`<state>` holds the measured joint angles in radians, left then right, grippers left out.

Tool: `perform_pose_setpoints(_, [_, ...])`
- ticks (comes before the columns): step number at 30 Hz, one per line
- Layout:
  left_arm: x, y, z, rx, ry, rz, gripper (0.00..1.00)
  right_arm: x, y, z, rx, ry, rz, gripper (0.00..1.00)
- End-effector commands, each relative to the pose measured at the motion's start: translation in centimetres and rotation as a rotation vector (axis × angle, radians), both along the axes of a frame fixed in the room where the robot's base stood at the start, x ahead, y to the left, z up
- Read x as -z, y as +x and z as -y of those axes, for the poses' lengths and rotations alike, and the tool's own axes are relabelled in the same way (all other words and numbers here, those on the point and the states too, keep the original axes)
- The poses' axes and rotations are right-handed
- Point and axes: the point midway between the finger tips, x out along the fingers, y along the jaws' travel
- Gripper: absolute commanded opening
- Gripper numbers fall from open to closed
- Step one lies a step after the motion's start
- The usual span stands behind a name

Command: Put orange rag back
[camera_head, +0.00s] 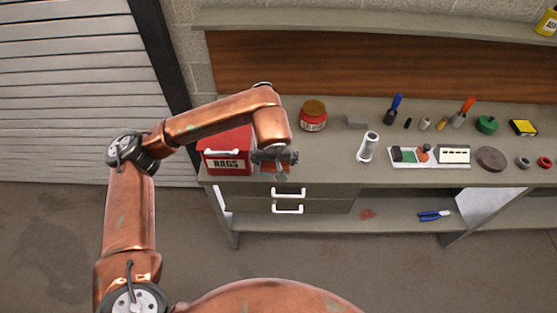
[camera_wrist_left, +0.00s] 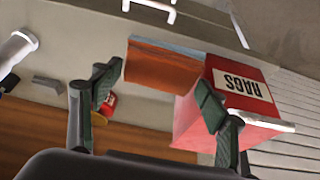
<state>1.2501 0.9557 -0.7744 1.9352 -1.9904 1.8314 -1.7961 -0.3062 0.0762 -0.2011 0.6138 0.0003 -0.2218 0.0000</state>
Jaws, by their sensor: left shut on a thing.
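The orange rag (camera_wrist_left: 160,73) shows in the left wrist view as a folded, block-like orange piece with a blue-grey strip along one edge. My left gripper (camera_wrist_left: 160,90) is shut on it, with one finger on each side. In the head view my left gripper (camera_head: 274,160) points down over the bench's front edge, just right of the red RAGS box (camera_head: 227,152), and mostly hides the rag. The RAGS box also shows beside the rag in the left wrist view (camera_wrist_left: 240,88). My right gripper is out of view.
The grey workbench (camera_head: 330,165) has two drawers (camera_head: 288,201) with white handles below. A red jar (camera_head: 313,117), a white cylinder (camera_head: 368,146), a tray of parts (camera_head: 430,165) and several small tools stand to the right. Blue-handled pliers (camera_head: 434,215) lie on the lower shelf.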

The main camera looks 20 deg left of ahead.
Motion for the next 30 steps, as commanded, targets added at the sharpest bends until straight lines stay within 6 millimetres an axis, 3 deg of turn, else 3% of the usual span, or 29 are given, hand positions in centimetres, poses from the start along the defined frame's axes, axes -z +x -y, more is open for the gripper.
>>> perform_pose_setpoints(11, [3.5,7.8,-1.7,-0.009,-0.003,-0.002,0.42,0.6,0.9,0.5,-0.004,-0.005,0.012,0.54])
perform_pose_setpoints(15, [6.1,10.1,-2.3,-0.009,-0.002,-0.004,0.42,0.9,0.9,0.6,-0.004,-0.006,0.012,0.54])
perform_pose_setpoints(21, [8.3,12.2,-2.7,-0.007,-0.002,0.000,0.42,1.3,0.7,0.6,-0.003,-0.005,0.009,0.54])
perform_pose_setpoints(26, [9.2,12.9,-2.9,-0.005,0.000,-0.001,0.42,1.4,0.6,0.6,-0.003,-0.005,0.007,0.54])
perform_pose_setpoints(30, [11.4,13.2,-2.9,-0.004,-0.002,-0.004,0.42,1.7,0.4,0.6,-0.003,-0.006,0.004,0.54])
